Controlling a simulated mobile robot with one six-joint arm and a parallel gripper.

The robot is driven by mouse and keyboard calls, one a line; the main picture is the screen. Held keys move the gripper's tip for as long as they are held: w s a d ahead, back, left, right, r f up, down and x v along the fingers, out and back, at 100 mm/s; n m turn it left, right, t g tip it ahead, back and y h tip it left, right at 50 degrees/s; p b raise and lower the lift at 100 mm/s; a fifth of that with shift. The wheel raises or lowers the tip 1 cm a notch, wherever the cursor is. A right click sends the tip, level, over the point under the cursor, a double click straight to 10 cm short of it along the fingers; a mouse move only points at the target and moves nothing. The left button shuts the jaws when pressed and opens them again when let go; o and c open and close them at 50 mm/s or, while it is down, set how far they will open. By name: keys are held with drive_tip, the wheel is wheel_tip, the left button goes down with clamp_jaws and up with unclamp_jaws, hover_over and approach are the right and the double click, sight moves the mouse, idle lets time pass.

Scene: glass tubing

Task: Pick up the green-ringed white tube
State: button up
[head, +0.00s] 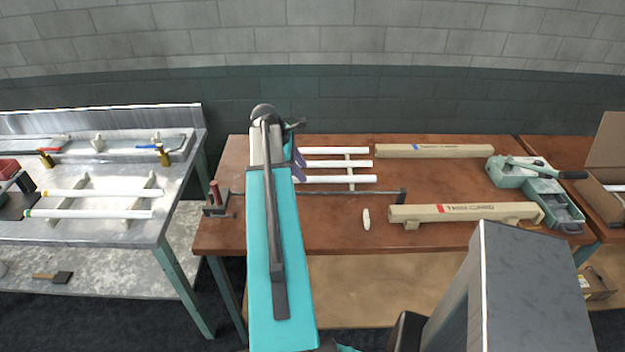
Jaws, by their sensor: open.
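The green-ringed white tube (95,214) lies near the front of the metal table at the left, its green ring at the left end. Another white tube with a yellow ring (100,194) lies just behind it, roughly parallel. Both rest across pale supports. My gripper (298,158) is over the brown wooden table, well to the right of the green-ringed tube and apart from it. It is open and mostly hidden behind my arm; nothing shows held in it.
The metal table (190,160) also has brass pieces and a dark box. Several white tubes (345,179) lie on a rack on the wooden table (330,238). Long cardboard boxes (465,212) and a green toolbox (540,190) stand right. A gap separates the two tables.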

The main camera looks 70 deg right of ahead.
drive_tip(key=shift+p+x, duration=0.75)
drive_tip(key=shift+x, duration=1.25)
drive_tip(key=shift+w+f, duration=0.1)
drive_tip(key=shift+w, duration=0.05)
drive_tip(key=shift+a, duration=0.1)
clamp_jaws()
wheel_tip(320, 180, up, 10)
drive_tip(key=b, duration=0.3)
